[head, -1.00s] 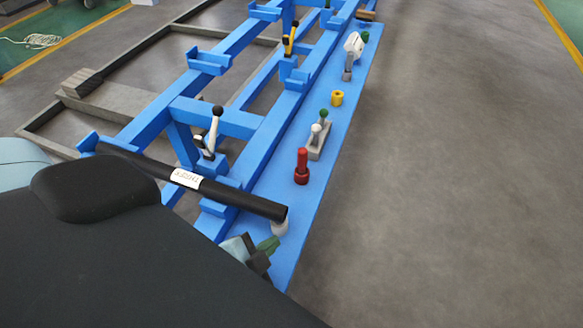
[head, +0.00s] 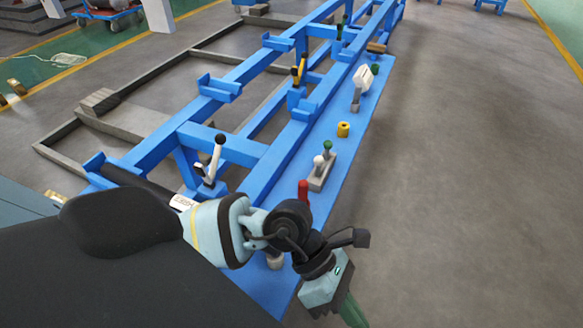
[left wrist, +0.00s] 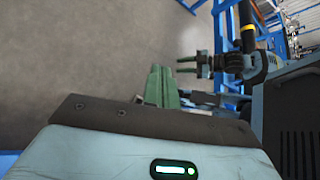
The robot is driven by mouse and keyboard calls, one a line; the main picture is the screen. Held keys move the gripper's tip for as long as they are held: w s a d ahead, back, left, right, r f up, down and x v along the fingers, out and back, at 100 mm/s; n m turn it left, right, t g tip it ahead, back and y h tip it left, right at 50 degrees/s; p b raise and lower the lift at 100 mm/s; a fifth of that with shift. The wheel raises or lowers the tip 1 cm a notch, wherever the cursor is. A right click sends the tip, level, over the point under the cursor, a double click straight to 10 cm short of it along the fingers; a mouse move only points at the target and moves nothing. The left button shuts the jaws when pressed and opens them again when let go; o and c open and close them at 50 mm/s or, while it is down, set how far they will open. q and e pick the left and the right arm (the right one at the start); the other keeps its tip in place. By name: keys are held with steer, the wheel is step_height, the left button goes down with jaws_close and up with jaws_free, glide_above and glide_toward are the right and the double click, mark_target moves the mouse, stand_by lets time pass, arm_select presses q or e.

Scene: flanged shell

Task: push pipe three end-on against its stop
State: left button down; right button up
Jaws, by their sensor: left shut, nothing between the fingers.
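A black pipe (head: 135,180) with a white label (head: 181,202) lies across the near end of the blue frame in the head view. I cannot read its number. Its near end is hidden behind my left arm. A blue upright plate (head: 95,160) stands at its far left end; any contact there cannot be made out. My left gripper (head: 350,312) is at the bottom of the head view, right of the bench edge, clear of the pipe. Its green fingers are shut and empty in the left wrist view (left wrist: 160,86). My right gripper (left wrist: 187,65) shows there with its fingers apart.
On the blue bench stand a red post (head: 303,188), a grey block with knobs (head: 322,172) and a yellow collar (head: 343,129). A toggle clamp (head: 213,160) rises beside the pipe. Open floor (head: 460,200) lies to the right.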

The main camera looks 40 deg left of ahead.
arm_select(q)
steer(key=w+a+f+m+t+y, duration=0.1)
steer(key=w+a+f+y, duration=0.1)
steer(key=w+a+y, duration=0.55)
steer(key=w+a+f+m+t+y, duration=0.15)
steer(key=a+y, duration=0.25)
steer(key=a, duration=0.6)
step_height(320, 180, down, 9)
steer(key=shift+n+g+h, duration=0.25)
steer(key=shift+g, duration=0.2)
steer(key=a, duration=0.3)
steer(key=s+a, duration=0.1)
steer(key=a, duration=0.1)
steer(key=s+a, duration=0.1)
steer(key=a, duration=0.2)
steer(key=shift+s+a+f, duration=0.1)
steer(key=shift+a+f, duration=0.15)
steer(key=shift+a, duration=0.4)
arm_select(e)
steer(key=shift+w+d, duration=0.35)
steer(key=shift+w, duration=0.2)
arm_select(q)
steer(key=shift+d, duration=0.15)
arm_select(e)
steer(key=shift+d, duration=0.15)
